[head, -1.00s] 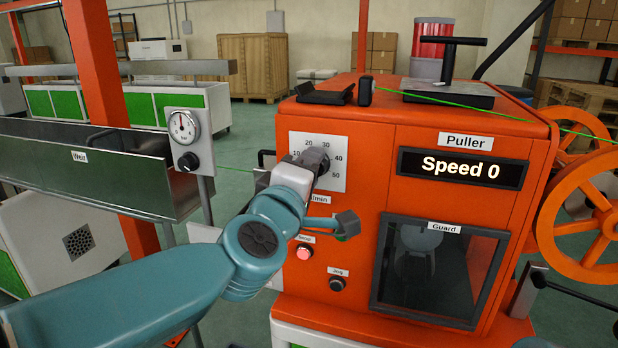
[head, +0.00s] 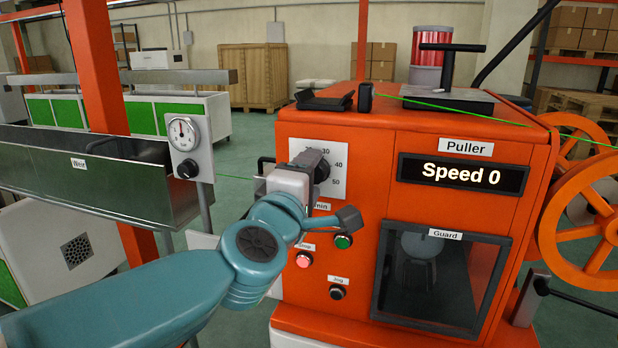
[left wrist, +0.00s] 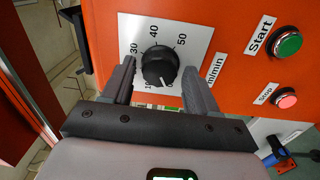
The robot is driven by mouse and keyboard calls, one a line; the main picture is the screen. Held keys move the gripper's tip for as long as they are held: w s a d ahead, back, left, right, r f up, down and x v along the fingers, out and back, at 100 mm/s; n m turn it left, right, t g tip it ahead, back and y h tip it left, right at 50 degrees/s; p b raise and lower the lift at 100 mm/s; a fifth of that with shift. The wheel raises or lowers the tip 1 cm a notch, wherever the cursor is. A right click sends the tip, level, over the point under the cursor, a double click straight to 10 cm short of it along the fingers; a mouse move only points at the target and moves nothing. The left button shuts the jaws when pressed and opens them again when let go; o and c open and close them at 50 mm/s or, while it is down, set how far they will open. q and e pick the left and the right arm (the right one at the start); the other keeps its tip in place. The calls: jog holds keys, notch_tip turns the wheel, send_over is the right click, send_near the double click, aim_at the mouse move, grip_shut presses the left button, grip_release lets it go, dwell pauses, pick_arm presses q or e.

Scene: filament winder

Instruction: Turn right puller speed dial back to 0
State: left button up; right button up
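The black speed dial (left wrist: 160,67) sits on a white scale plate (left wrist: 150,35) on the orange puller. A pale mark on the dial's lower edge lies just past the 10 label in the wrist view. The display (head: 462,172) reads "Speed 0". My left gripper (head: 298,168) is in front of the plate and hides part of it. In the left wrist view its two fingers (left wrist: 158,85) stand apart on either side of the dial, with visible gaps to it. It looks open and empty. My right gripper is not in view.
Below the dial are a green start button (head: 343,241), a red stop button (head: 304,260) and a jog knob (head: 337,292). The guard window (head: 440,275) is to their right. A metal trough (head: 90,185) and a gauge box (head: 187,150) stand at left.

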pick_arm(q)
jog(key=shift+s, duration=0.1)
jog(key=v, duration=1.6)
jog(key=shift+f+p, duration=0.15)
jog(key=shift+p, duration=0.3)
